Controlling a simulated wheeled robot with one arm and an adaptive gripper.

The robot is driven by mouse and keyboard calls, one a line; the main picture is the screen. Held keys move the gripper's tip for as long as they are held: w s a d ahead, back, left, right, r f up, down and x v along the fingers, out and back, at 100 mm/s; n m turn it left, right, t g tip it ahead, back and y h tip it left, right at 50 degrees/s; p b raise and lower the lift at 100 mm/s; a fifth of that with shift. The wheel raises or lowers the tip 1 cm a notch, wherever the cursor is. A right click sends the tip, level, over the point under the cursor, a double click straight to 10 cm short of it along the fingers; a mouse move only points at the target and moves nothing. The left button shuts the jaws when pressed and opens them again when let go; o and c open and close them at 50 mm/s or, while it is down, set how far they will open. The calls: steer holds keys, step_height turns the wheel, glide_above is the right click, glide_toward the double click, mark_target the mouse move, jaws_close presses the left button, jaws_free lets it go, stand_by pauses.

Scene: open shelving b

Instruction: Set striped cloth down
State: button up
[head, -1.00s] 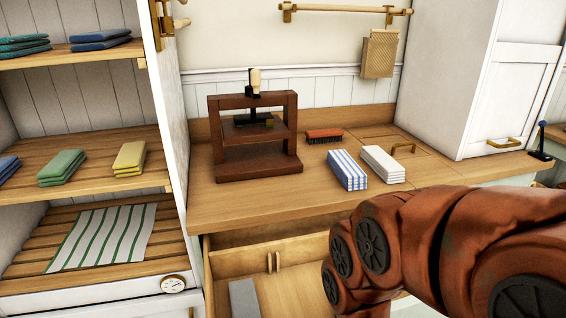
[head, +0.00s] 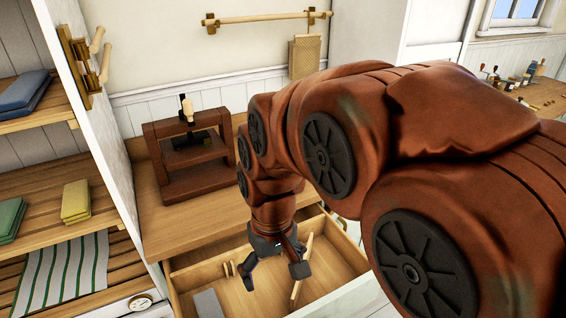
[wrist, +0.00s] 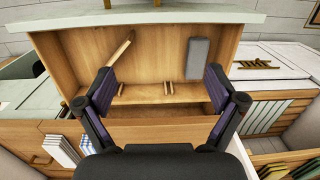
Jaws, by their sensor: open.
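My gripper (head: 272,268) is open and empty over the open wooden drawer (head: 335,268). Its two fingers stand wide apart in the wrist view (wrist: 160,85), with only the drawer between them. A green-and-white striped cloth (head: 62,272) lies flat on the slatted lower shelf at the left. It shows partly at the right in the wrist view (wrist: 260,117). A folded blue-and-white striped cloth (wrist: 98,151) sits on the counter at the lower left of the wrist view. My arm hides it in the head view.
The drawer holds a grey block (wrist: 198,58) and a loose wooden stick (wrist: 122,48). A dark wooden press (head: 188,158) stands on the counter. Folded yellow (head: 76,201) and green (head: 10,219) cloths rest on the middle shelf. A folded white cloth (wrist: 62,152) sits beside the blue-striped one.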

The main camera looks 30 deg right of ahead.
steer(key=w+d+t, duration=0.1)
steer(key=w+d, duration=0.3)
steer(key=w, duration=0.3)
steer(key=w+d+m+t, duration=0.1)
steer(key=w+d, duration=0.2)
steer(key=w, duration=0.3)
steer(key=w+d+t, duration=0.1)
steer(key=w+d, duration=0.3)
steer(key=w, duration=0.3)
steer(key=w+d+f, duration=0.1)
steer(key=w+d, duration=0.3)
steer(key=d, duration=0.1)
steer(key=w+d+f+t, duration=0.1)
steer(key=w+d+f, duration=0.1)
steer(key=w+d, duration=0.3)
steer(key=w+d+f+t+h, duration=0.1)
steer(key=w+d, duration=0.4)
steer(key=shift+w+d+f, duration=0.15)
steer(key=shift+w+d, duration=0.1)
steer(key=shift+d, duration=0.15)
steer(key=shift+p+x, duration=0.55)
steer(key=shift+x, duration=0.7)
steer(key=shift+w+a+f+p, duration=0.15)
steer(key=shift+w+f+p, duration=0.45)
steer(key=shift+f, duration=0.25)
steer(key=shift+w+a+f+p, duration=0.1)
steer(key=shift+w+f+p, duration=0.4)
steer(key=shift+f+p, duration=0.3)
steer(key=shift+w+f, duration=0.2)
steer(key=shift+f, duration=0.45)
